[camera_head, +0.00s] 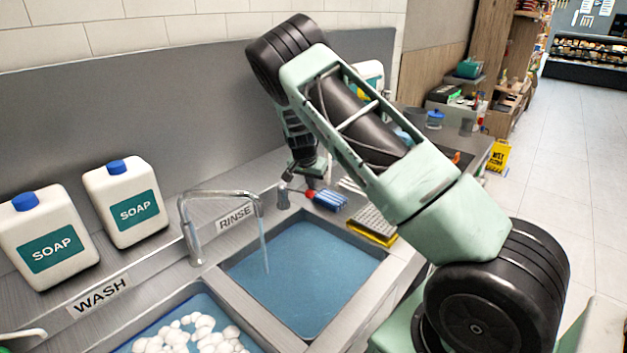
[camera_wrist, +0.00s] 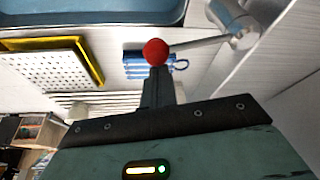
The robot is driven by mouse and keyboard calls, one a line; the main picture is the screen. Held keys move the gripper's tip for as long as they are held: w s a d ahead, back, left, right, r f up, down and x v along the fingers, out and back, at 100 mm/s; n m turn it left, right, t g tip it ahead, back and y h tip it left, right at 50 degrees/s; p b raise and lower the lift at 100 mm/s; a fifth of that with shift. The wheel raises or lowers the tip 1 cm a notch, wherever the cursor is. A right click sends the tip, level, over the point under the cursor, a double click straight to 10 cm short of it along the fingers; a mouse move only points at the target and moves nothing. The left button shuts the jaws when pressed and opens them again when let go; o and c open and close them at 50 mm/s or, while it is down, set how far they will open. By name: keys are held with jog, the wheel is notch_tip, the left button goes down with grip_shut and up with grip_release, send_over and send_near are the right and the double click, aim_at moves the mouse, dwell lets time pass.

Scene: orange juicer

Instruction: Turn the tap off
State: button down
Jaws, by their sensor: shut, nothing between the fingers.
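The chrome tap (camera_head: 188,228) arches over the rinse sink, and a thin stream of water (camera_head: 264,247) runs from its spout. The tap's lever has a red ball end (camera_wrist: 155,52) and a metal base (camera_wrist: 240,32) at the top right of the wrist view. In the head view the lever base (camera_head: 283,195) stands behind the rinse sink, with the red ball (camera_head: 310,193) to its right. My gripper (camera_head: 311,183) is shut and empty beside the red ball. In the wrist view its fingertips (camera_wrist: 158,72) appear right at the ball; I cannot tell whether they touch it.
A blue brush-like item (camera_head: 330,200) lies near the ball, and a white rack with a yellow edge (camera_head: 372,226) is to its right. The rinse sink (camera_head: 228,268) holds blue water. Two soap bottles (camera_head: 46,240) (camera_head: 125,205) stand left. My arm spans the right side.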

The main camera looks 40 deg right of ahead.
jog(key=shift+s+a+m, duration=0.1)
jog(key=shift+a+m, duration=0.2)
jog(key=shift+a, duration=0.05)
jog(key=shift+s+a, duration=0.2)
jog(key=shift+a, duration=0.3)
notch_tip(320, 180, up, 11)
jog(key=b, duration=0.3)
dwell(0.4)
jog(key=shift+f, duration=0.1)
dwell(0.4)
